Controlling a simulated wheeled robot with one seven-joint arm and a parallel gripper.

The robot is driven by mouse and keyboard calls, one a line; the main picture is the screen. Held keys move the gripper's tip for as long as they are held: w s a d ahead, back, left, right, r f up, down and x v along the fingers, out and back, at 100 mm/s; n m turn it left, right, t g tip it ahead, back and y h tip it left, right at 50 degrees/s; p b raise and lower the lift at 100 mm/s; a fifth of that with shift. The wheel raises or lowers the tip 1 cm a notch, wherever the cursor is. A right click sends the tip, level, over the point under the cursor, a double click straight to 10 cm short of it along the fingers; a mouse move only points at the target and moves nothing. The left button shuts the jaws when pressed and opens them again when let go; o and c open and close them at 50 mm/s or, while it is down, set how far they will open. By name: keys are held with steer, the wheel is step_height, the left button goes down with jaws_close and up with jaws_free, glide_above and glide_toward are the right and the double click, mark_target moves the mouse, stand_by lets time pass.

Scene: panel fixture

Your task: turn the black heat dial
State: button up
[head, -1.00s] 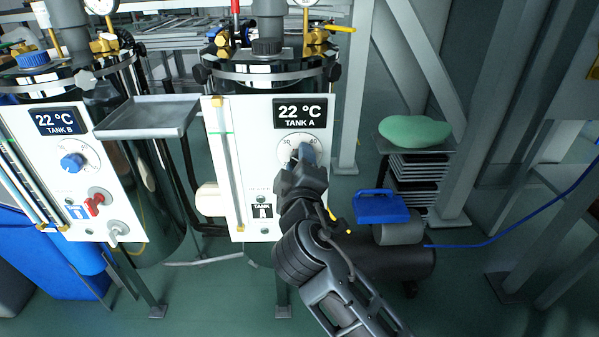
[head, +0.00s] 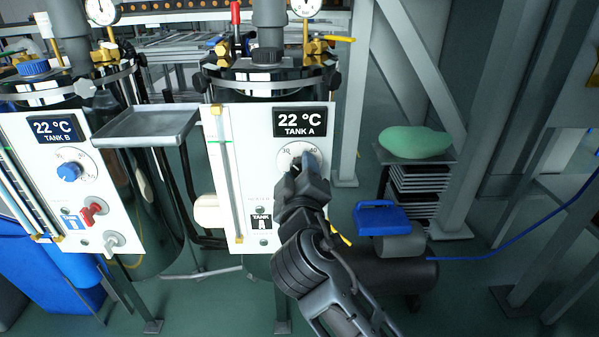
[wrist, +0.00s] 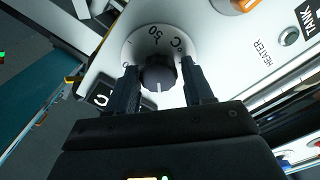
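The black heat dial (wrist: 157,73) sits on a round white scale plate in the wrist view, with a white pointer line on its face. My gripper (head: 299,168) is at the Tank A panel (head: 225,180) and hides the dial in the head view. In the wrist view its two fingers stand on either side of the dial. The left finger is very close to the dial or touching it; a narrow gap shows at the right finger. The Tank A display (head: 303,122) reads 22 °C.
Tank B's panel (head: 45,180) with a blue dial (head: 69,172) and red valve stands at left. A grey tray (head: 147,125) juts out between the panels. A shelf stack with a green object (head: 414,142) and a blue-handled item (head: 382,217) are at right.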

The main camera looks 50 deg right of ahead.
steer(key=shift+o, duration=1.4)
steer(key=shift+r, duration=0.1)
steer(key=v, duration=0.7)
steer(key=shift+s+a+p, duration=0.25)
steer(key=shift+a+p, duration=0.1)
